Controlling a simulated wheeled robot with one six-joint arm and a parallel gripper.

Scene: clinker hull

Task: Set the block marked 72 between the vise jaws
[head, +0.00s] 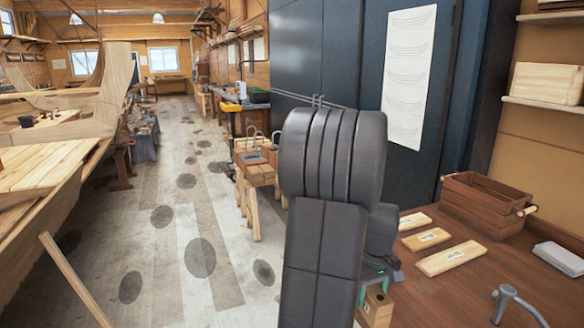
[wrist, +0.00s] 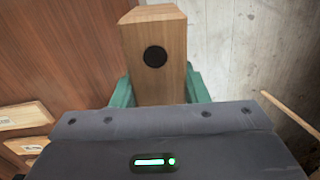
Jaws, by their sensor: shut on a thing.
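My gripper (head: 380,281) is at the left edge of the brown bench, low and partly hidden behind my arm.
Several pale labelled wooden pieces (head: 447,258) lie on the bench (head: 460,295). A brown wooden crate (head: 484,207) stands behind them. The floor aisle (head: 190,240) at left is clear.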

